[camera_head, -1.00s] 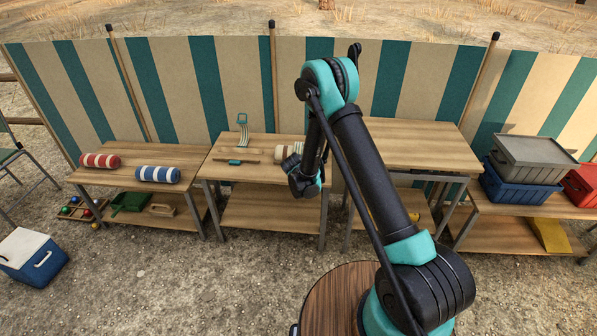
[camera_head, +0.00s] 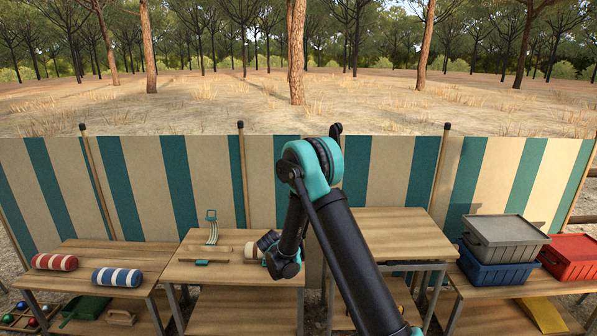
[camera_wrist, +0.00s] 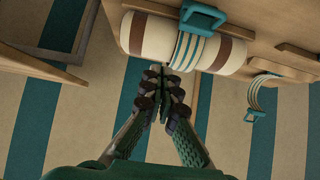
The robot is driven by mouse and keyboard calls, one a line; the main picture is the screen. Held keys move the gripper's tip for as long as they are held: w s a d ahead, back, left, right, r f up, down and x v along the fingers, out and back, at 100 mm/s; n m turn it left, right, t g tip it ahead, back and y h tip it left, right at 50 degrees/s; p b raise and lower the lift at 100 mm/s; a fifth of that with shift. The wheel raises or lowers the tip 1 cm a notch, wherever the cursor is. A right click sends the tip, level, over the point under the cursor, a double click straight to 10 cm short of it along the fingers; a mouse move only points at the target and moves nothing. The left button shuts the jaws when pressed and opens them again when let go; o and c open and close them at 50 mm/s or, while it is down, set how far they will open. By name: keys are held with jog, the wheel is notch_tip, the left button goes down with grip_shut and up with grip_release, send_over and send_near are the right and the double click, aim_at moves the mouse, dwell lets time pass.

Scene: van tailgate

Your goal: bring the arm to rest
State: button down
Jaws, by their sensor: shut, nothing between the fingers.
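My gripper (camera_wrist: 162,80) is shut and empty in the wrist view, its fingertips together. In the head view my arm is folded, with its wrist end hanging down in front of the middle table (camera_head: 205,271); my fingers cannot be made out there. A cream roll with brown bands (camera_wrist: 150,36) and a striped strap with a teal buckle lies just beyond the fingertips in the wrist view. I cannot tell whether they touch. In the head view this roll (camera_head: 266,241) is partly hidden behind my wrist.
A red roll (camera_head: 54,262) and a blue roll (camera_head: 117,277) lie on the left table. The taller table (camera_head: 400,235) is bare. Grey (camera_head: 505,230), blue (camera_head: 490,270) and red (camera_head: 572,250) bins stand right. A striped windbreak (camera_head: 150,185) stands behind.

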jog(key=s+d+r+g, duration=0.1)
jog(key=s+d+r, duration=0.35)
jog(key=d, duration=0.25)
jog(key=s+d+r+g+h, duration=0.1)
jog(key=s+d+r, duration=0.35)
jog(key=d, duration=0.25)
jog(key=s+d+r+g, duration=0.1)
jog(key=s+d+r, duration=0.35)
jog(key=d, duration=0.25)
jog(key=s+d+g, duration=0.1)
jog(key=s+d, duration=0.3)
jog(key=s, duration=0.9)
jog(key=s+d+g+y, duration=0.1)
jog(key=s+d, duration=0.4)
jog(key=s, duration=0.9)
jog(key=shift+s+d+f+g, duration=0.15)
jog(key=shift+s+f+g, duration=0.15)
jog(key=shift+f+g, duration=0.1)
